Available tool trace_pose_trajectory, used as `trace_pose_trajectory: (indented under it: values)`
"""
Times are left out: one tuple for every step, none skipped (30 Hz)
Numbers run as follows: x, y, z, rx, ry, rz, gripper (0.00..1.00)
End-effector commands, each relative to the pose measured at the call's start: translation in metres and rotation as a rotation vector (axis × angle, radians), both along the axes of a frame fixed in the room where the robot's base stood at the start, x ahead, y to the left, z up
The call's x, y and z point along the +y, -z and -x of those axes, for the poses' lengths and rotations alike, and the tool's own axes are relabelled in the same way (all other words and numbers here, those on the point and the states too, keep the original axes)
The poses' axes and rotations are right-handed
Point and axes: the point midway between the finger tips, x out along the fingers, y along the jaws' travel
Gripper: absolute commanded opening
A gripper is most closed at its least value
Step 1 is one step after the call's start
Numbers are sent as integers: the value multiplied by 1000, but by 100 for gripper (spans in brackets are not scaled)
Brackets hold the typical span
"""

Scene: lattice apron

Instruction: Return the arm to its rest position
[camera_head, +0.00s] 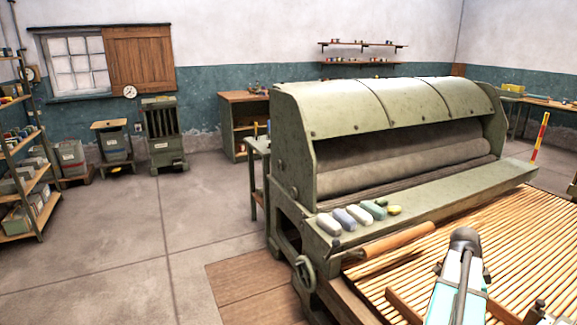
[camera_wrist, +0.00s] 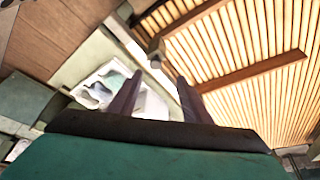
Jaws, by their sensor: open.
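My gripper (camera_wrist: 157,88) is open in the wrist view. Its two dark fingers stand apart, with nothing held between them. In the head view my arm (camera_head: 459,284) reaches over the slatted lattice apron (camera_head: 520,225) at the lower right. I cannot make out the fingers there. The apron also shows in the wrist view (camera_wrist: 235,40), to the right of the fingers, with a dark wooden bar (camera_wrist: 250,74) across it. A pale, blurred patch with grey-green shapes (camera_wrist: 100,86) lies behind the left finger; I cannot tell what it is.
A large green machine (camera_head: 385,105) stands behind the apron. Several small coloured blocks (camera_head: 359,215) lie on its front ledge, near a wooden roller (camera_head: 400,240). A handwheel (camera_head: 305,273) sticks out at its left. Shelves (camera_head: 30,150) stand far left; the floor (camera_head: 130,230) between is clear.

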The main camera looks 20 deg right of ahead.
Motion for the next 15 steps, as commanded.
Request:
trace_pose_trajectory:
  values:
    - [7, 5, -10, 4, -19, -6, 44]
    - [11, 9, -16, 7, -31, -11, 44]
    - [17, 15, -25, 13, -48, -19, 44]
    - [23, 20, -32, 18, -62, -26, 44]
    - [29, 25, -39, 23, -76, -32, 44]
    - [38, 33, -48, 30, -97, -43, 44]
    - [45, 40, -54, 38, -112, -50, 44]
    - [52, 46, -61, 44, -127, -58, 44]
    - [61, 55, -69, 54, -147, -69, 44]
    - [69, 61, -75, 61, -163, -78, 44]
    - [77, 68, -80, 67, -178, -86, 44]
    - [88, 77, -87, 77, -199, -98, 44]
    - [96, 84, -92, 84, -213, -106, 44]
    - [105, 91, -97, 91, -230, -115, 44]
    - [116, 100, -103, 101, -249, -127, 44]
